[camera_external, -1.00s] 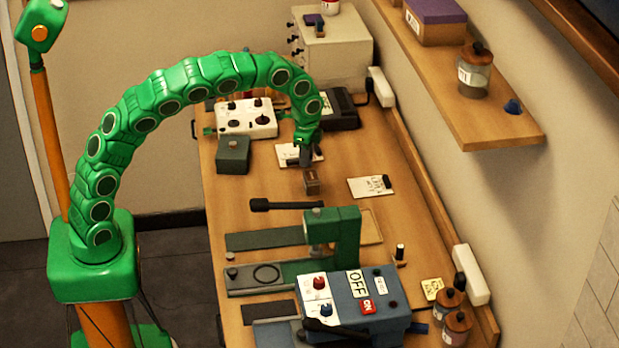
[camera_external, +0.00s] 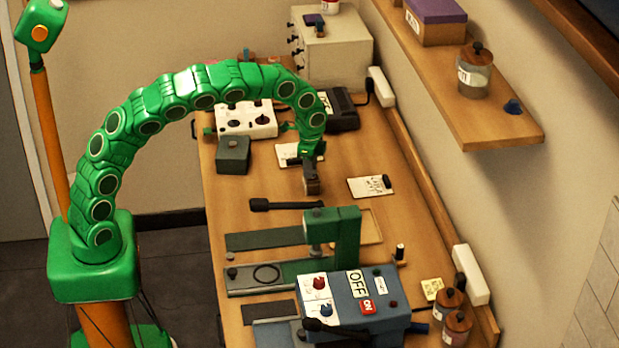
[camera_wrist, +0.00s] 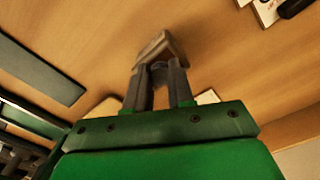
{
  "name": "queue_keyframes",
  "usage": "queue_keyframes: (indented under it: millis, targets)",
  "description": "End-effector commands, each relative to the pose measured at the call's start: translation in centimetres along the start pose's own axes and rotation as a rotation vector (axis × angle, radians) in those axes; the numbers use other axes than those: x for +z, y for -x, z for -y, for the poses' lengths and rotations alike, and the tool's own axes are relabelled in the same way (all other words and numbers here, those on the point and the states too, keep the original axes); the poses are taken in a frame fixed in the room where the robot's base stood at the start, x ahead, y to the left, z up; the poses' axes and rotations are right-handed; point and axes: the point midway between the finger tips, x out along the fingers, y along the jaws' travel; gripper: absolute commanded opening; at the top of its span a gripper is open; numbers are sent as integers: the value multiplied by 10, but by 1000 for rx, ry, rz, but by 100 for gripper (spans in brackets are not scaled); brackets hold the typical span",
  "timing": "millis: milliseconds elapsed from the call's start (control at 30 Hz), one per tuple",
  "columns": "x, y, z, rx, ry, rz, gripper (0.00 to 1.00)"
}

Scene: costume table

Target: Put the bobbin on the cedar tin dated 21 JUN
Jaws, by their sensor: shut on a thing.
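My gripper (camera_external: 309,170) is low over the table. It also shows in the wrist view (camera_wrist: 158,82). It is shut on a small dark grey thing (camera_wrist: 159,70), which looks like the bobbin; the fingers mostly hide it. A small brown wooden block-like tin (camera_external: 312,187) stands on the table right below the fingertips. In the wrist view the tin (camera_wrist: 157,46) shows just beyond the fingertips. I cannot tell whether the bobbin touches it. No date can be read on it, so I cannot tell whether it is the cedar tin dated 21 JUN.
A dark green box (camera_external: 233,155) stands to the left, and a white card (camera_external: 370,187) lies to the right. A black-handled tool (camera_external: 285,205) lies in front. A green press (camera_external: 333,240) and a blue switch box (camera_external: 355,305) stand nearer. Bare wood surrounds the tin.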

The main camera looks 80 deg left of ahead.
Motion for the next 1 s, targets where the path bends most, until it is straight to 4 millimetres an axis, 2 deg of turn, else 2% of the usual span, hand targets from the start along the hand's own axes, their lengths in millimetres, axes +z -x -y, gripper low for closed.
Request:
queue_keyframes:
  millis: [33, 200, 567, 767, 1000]
  targets:
    - [0, -1, 0, 1, 0, 0, 26]
    - [0, 0, 0, 0, 0, 0, 48]
    - [0, 4, 0, -2, 0, -1, 48]
    - [-2, 31, 0, -3, -2, -3, 48]
    - [-1, 75, 0, -1, -2, -1, 48]
